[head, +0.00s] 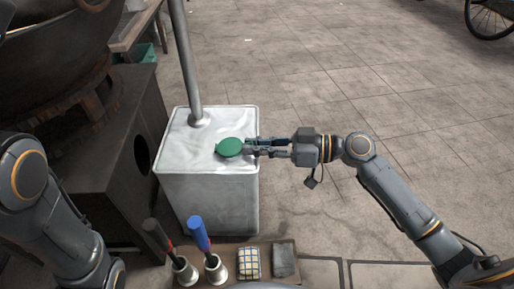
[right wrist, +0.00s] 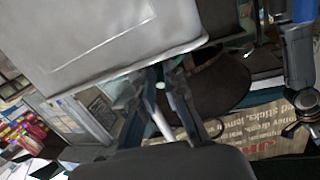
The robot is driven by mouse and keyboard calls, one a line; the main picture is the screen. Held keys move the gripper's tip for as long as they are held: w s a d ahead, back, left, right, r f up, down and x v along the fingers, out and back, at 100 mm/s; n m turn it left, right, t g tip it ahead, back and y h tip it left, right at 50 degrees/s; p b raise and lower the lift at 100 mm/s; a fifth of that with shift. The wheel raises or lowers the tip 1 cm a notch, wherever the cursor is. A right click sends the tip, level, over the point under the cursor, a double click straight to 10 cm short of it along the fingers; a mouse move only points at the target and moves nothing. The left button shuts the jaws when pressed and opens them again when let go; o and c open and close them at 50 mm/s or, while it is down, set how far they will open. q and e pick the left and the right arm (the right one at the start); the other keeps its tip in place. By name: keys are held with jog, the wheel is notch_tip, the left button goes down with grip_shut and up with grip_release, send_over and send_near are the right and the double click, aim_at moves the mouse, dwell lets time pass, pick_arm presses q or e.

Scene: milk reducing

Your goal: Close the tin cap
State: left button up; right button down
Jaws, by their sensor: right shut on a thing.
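The tin (head: 208,195) is a tall, pale metal box standing on the floor, with a pipe rising from its top. The round green cap (head: 229,147) shows over the tin's top, near its right edge. I cannot tell whether it is seated or held slightly above. My right gripper (head: 248,147) reaches in from the right and is shut on the cap's right edge. In the right wrist view the tin (right wrist: 120,35) fills the upper left, and a small green bit shows between the fingertips (right wrist: 160,82). My left arm is at the left; its gripper is out of view.
A dark stove block (head: 110,140) with a large wok (head: 45,40) stands left of the tin. The tiled floor on the right is open.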

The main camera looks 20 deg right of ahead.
jog(key=shift+f, duration=0.25)
jog(key=c, duration=1.4)
grip_release()
jog(key=shift+w, duration=0.1)
jog(key=shift+r, duration=0.1)
jog(key=shift+d, duration=0.1)
jog(key=v, duration=1.2)
